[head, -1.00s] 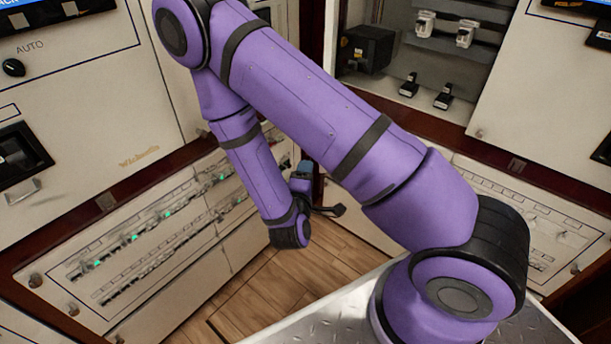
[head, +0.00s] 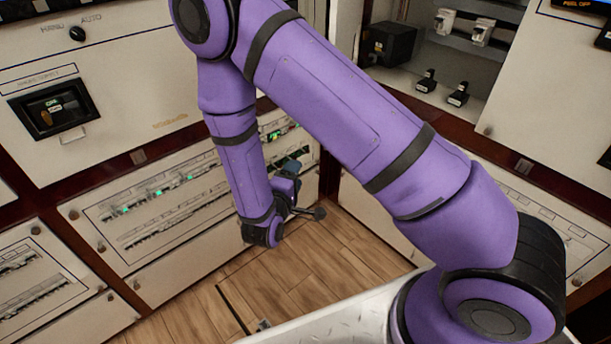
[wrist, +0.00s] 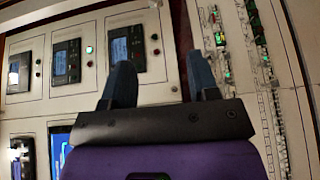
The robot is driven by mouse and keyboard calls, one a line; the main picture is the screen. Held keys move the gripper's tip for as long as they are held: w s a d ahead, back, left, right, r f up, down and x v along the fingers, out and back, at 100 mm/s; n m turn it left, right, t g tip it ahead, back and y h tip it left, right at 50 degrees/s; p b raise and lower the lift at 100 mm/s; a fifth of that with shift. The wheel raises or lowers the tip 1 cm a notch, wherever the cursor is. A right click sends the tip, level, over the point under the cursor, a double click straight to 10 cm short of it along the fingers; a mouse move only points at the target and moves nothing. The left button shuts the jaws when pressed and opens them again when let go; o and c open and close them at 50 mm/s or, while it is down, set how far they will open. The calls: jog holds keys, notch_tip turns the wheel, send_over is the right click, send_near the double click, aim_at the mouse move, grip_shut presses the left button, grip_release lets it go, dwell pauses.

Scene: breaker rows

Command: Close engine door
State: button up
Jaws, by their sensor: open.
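An open cabinet compartment (head: 440,60) is at the upper right of the head view, with a black box and several switches inside. A pale panel (head: 550,85) stands at its right edge; I cannot tell whether this is the engine door. My gripper (wrist: 163,78) is open and empty in the wrist view, its two dark blue fingers apart. In the head view it shows only partly at the end of my purple arm, above the floor, left of and apart from the open compartment. The wrist view shows cabinet fronts beyond the fingers.
A breaker row panel (head: 150,200) with green lights lines the left wall, below a cabinet with a black breaker (head: 55,108). Wooden floor (head: 320,255) is clear between the cabinets. A metal surface (head: 340,310) is at the bottom. The wrist view shows display screens (wrist: 66,62).

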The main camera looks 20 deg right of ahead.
jog(key=shift+s+a, duration=0.15)
grip_shut()
jog(key=w+d+r+m+g+y, duration=0.1)
jog(key=w+r+m+g, duration=0.4)
jog(key=r, duration=0.8)
jog(key=w+d+r+m+g+y, duration=0.15)
jog(key=w+r+m+g, duration=0.3)
jog(key=r+m, duration=0.6)
jog(key=w+r+m+g+y, duration=0.25)
jog(key=w+r+g, duration=0.2)
jog(key=r, duration=1.15)
jog(key=s+d+f+t, duration=0.1)
jog(key=d+f, duration=0.7)
jog(key=d, duration=0.1)
jog(key=shift+s+f+m+h, duration=0.15)
jog(key=shift+s+m+h, duration=0.15)
jog(key=shift+m+h, duration=0.1)
